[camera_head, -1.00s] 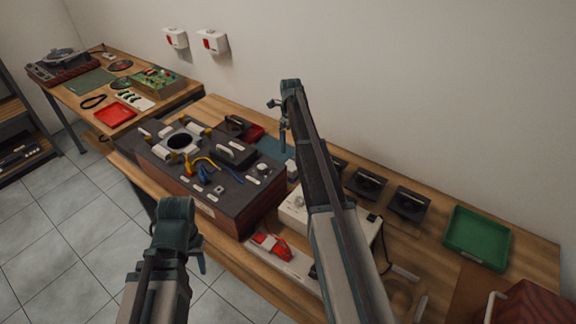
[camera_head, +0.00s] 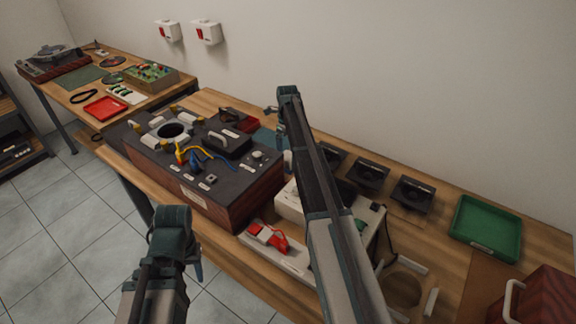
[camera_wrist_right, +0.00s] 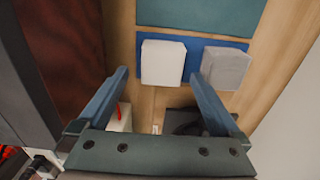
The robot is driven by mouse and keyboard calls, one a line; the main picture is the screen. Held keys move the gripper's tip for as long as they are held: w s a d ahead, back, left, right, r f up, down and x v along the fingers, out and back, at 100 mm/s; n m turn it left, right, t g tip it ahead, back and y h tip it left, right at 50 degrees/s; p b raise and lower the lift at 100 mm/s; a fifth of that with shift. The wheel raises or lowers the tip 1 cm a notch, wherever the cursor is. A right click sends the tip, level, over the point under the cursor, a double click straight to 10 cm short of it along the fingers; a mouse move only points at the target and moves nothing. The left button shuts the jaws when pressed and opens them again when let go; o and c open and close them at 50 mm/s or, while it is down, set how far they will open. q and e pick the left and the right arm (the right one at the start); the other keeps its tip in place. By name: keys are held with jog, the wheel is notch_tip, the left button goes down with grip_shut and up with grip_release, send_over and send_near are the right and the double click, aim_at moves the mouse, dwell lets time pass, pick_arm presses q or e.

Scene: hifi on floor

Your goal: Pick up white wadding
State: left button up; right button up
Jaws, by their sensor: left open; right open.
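A white wadding block (camera_wrist_right: 163,63) lies on a blue mat (camera_wrist_right: 206,45) in the right wrist view, beside a grey block (camera_wrist_right: 226,68). My right gripper (camera_wrist_right: 158,76) is open, and the white block shows between and just beyond its fingertips. I cannot tell the height of the fingers above it. In the head view my right gripper (camera_head: 281,125) is over the back of the bench, and the wadding there is largely hidden by the arm. My left gripper (camera_head: 196,262) is open and empty in front of the bench, low in the picture.
A dark-topped wooden hi-fi unit (camera_head: 200,190) with coloured wires stands left of the right arm. A red-handled tool (camera_head: 268,237) lies at the front. Black speaker units (camera_head: 368,176) and a green tray (camera_head: 486,228) are to the right. The wall stands behind.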

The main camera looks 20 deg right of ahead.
aim_at(288, 156)
jog(key=shift+d+f+b, duration=0.2)
jog(key=shift+f+b, duration=2.45)
jog(key=shift+r, duration=0.1)
jog(key=c, duration=1.1)
jog(key=shift+c, duration=0.3)
notch_tip(288, 156, up, 10)
jog(key=p, duration=1)
